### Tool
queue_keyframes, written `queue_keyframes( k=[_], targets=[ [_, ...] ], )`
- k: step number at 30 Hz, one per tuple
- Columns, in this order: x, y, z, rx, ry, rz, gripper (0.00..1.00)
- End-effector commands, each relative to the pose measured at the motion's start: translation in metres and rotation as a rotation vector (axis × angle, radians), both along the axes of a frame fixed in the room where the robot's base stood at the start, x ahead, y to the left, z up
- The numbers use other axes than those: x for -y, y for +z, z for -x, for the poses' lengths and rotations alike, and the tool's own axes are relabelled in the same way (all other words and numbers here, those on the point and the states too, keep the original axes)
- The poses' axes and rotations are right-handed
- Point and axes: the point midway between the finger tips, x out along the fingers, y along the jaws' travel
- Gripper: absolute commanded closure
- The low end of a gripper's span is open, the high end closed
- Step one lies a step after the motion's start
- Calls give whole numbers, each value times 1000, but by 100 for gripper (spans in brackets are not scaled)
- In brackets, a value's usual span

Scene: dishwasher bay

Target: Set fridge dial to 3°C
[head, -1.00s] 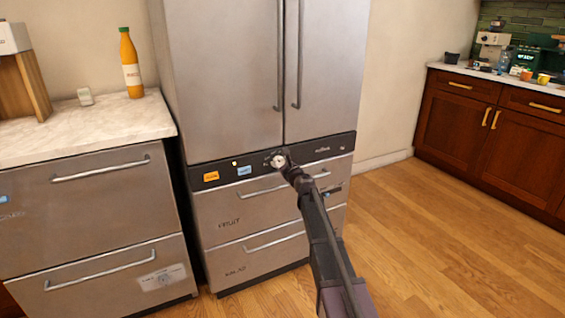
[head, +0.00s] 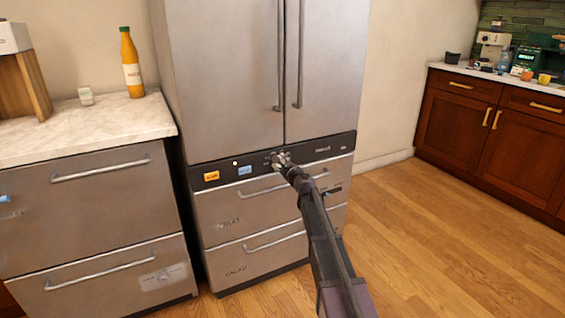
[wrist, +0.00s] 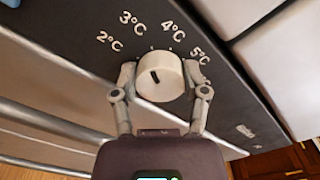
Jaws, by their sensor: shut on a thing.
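The fridge dial (wrist: 160,77) is a round white knob on the dark control strip (wrist: 60,50) in the wrist view. Labels 2°C, 3°C, 4°C and 5°C (wrist: 200,56) arc above it. Its short black mark leans up and left, roughly toward 3°C; the exact setting is hard to tell. My gripper (wrist: 160,84) is shut on the dial, one finger at each side. In the head view my gripper (head: 283,161) is at the strip of the steel fridge (head: 225,80) and largely covers the dial.
Orange (head: 211,176) and blue (head: 245,170) labels sit on the strip left of the dial. Drawer handles (head: 275,240) stick out below, and long door handles (head: 299,60) hang above. The wooden floor (head: 430,250) at right is clear.

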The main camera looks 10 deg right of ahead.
Motion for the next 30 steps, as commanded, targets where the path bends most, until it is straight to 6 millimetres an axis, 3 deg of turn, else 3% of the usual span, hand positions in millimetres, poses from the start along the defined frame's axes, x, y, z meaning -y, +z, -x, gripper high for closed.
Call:
queue_keyframes(
  k=[5,6,9,23,30],
  targets=[
    [4,1,-4,0,-11,-3,90],
    [4,1,-4,0,-11,-3,36],
    [3,1,-3,0,-9,-3,8],
    [1,0,0,-1,-3,-2,8],
    [5,0,14,-1,-3,-2,8]
  ],
)
